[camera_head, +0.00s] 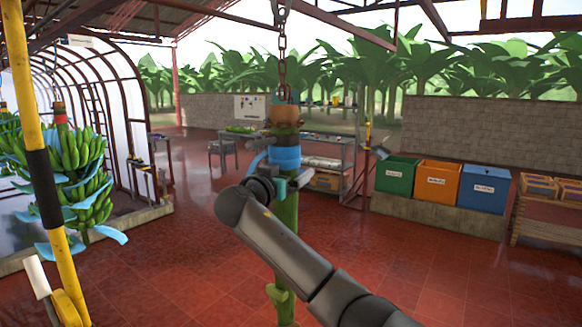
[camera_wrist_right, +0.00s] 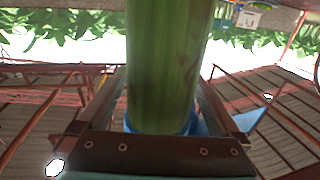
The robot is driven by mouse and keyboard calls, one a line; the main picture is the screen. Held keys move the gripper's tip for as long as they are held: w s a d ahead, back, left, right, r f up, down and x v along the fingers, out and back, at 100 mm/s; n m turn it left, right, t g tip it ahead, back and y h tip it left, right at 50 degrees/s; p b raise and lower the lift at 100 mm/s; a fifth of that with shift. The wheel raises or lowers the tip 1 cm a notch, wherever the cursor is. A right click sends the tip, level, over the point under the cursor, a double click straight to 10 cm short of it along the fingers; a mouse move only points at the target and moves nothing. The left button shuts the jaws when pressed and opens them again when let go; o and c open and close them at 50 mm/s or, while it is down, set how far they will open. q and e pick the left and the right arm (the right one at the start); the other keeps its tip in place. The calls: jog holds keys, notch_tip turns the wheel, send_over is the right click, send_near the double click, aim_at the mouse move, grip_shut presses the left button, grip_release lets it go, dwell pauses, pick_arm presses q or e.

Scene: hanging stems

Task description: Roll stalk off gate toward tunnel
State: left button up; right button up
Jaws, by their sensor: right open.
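A thick green stalk (camera_head: 287,212) hangs upright from a chain (camera_head: 282,50), with a brown top (camera_head: 284,115) and a blue band (camera_head: 284,157) just below it. My right arm reaches up from the lower right. Its gripper (camera_head: 282,182) is at the stalk just under the blue band. In the right wrist view, the green stalk (camera_wrist_right: 168,65) stands between the open fingers of the right gripper (camera_wrist_right: 155,125). Whether they touch it I cannot tell. The arched tunnel (camera_head: 110,75) with pale sheeting is at the left. I cannot make out the gate. My left gripper is not in view.
A yellow pole (camera_head: 68,275) with a black band stands close at the left, before hanging green bananas (camera_head: 80,150). Green (camera_head: 395,174), orange (camera_head: 438,181) and blue (camera_head: 484,188) bins stand at the right. A metal shelf (camera_head: 330,160) is behind the stalk. The red floor (camera_head: 190,260) between is clear.

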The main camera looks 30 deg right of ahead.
jog(key=shift+w+d, duration=0.3)
jog(key=shift+d, duration=0.15)
jog(key=shift+c, duration=0.2)
grip_shut()
dwell(0.5)
